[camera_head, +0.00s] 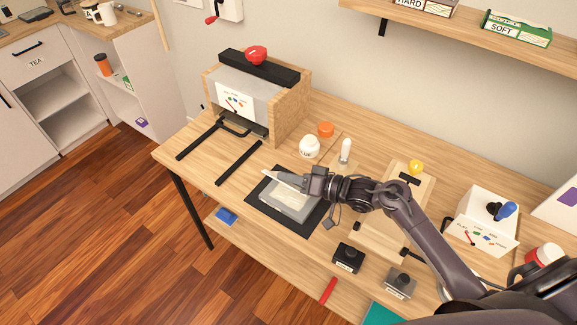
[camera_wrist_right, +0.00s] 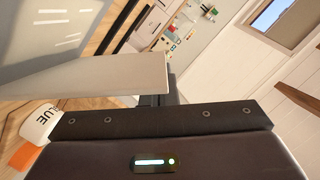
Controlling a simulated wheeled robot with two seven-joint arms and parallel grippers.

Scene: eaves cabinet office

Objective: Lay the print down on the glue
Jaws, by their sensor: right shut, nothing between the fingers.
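My right gripper (camera_head: 283,180) reaches in from the right over a dark mat (camera_head: 258,207). A grey panel (camera_head: 291,207) with whitish streaks, perhaps the glue, lies on the mat, partly under the gripper. A grey surface with pale streaks (camera_wrist_right: 55,30) fills the wrist view's upper left. The white glue jar (camera_head: 309,147) stands behind the mat. My left gripper is not in view.
A wooden press-like box (camera_head: 289,111) with a red knob and two dark rails stands back left. An orange lid (camera_head: 326,129) and white bottle (camera_head: 345,151) stand behind. A wooden board (camera_head: 407,195), black box (camera_head: 348,257) and white box (camera_head: 483,219) crowd the right.

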